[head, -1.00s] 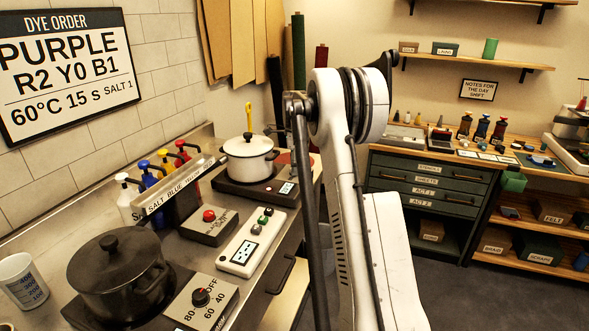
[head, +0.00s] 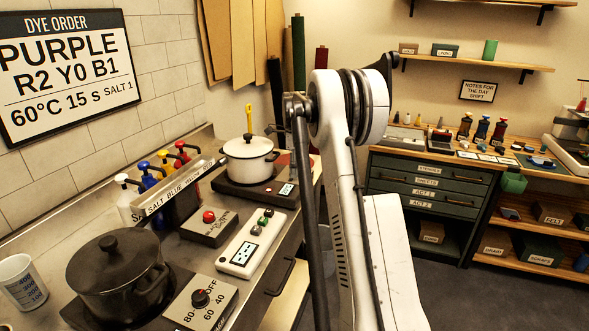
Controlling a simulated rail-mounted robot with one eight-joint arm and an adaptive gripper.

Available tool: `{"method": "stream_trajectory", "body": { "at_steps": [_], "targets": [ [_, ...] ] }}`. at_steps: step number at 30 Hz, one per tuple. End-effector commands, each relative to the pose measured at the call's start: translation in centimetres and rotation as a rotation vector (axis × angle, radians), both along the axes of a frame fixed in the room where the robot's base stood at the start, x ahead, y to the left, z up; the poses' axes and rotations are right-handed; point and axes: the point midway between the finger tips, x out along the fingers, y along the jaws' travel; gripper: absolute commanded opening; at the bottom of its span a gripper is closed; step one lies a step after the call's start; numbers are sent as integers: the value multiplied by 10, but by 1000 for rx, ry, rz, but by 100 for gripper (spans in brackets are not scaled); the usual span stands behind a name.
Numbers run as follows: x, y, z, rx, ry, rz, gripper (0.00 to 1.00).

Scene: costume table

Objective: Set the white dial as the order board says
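The order board (head: 68,70) hangs on the tiled wall at left and reads PURPLE, R2 Y0 B1, 60°C, 15 S, SALT 1. The white pot (head: 248,158) stands lidded on a dark hot plate (head: 254,192) with a small display. No white dial shows clearly; the area right of the white pot is partly hidden behind my arm. A dial box (head: 201,301) beside the black pot (head: 118,276) has a dark, red-marked knob and marks OFF, 40, 60, 80. A small dark part juts left from behind my arm above the white pot's right side; my gripper's fingers cannot be made out.
A red-button box (head: 209,228) and a pale button panel (head: 250,244) stand between the pots. Several labelled pump bottles (head: 150,178) stand behind a rack. A measuring cup (head: 22,281) is at the left edge. A green drawer cabinet (head: 425,190) stands across the room.

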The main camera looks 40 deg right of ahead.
Motion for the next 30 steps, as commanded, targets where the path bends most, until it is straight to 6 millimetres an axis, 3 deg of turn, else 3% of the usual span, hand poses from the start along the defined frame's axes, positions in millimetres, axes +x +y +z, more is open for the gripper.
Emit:
{"method": "stream_trajectory", "body": {
  "at_steps": [11,30],
  "targets": [
    [0,0,5,1,1,0,44],
    [0,0,110,0,0,0,44]
  ]
}}
